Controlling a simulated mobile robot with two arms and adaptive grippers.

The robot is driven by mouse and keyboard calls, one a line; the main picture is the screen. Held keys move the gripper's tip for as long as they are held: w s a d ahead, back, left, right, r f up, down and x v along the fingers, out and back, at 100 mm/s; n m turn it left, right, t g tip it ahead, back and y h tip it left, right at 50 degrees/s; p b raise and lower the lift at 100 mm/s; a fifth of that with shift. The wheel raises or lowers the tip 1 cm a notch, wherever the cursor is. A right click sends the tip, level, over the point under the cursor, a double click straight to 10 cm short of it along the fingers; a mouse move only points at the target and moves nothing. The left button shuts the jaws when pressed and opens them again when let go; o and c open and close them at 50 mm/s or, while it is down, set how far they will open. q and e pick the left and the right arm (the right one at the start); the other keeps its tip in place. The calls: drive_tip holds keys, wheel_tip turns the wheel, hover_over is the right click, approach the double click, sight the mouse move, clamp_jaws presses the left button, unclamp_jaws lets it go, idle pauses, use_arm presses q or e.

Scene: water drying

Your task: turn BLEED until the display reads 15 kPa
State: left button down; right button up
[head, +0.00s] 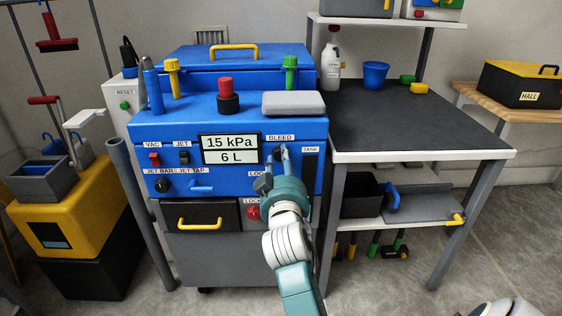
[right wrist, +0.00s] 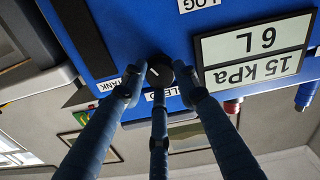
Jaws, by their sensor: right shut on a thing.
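The blue machine (head: 225,135) stands in front of me. Its display (head: 231,149) reads 15 kPa on the upper line and 6 L on the lower one. The same display shows upside down in the right wrist view (right wrist: 254,50). The BLEED label (head: 281,137) is to the right of the display. My right gripper (head: 280,157) reaches up to the panel below that label. In the right wrist view its fingers close around the dark BLEED knob (right wrist: 159,70), which has a white pointer mark. The gripper hides most of the knob in the head view. My left gripper is out of view.
VAC (head: 154,159) and JET (head: 183,157) switches and a JET BAR knob (head: 162,185) are on the panel's left. A red knob (head: 226,90) and a grey block (head: 293,103) sit on top. A dark-topped table (head: 400,120) stands to the right.

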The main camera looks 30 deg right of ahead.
drive_tip(key=shift+f, duration=0.6)
drive_tip(key=o, duration=1.2)
drive_tip(key=shift+c, duration=0.2)
drive_tip(key=shift+r, duration=0.35)
wheel_tip(320, 180, up, 10)
drive_tip(key=shift+f, duration=0.15)
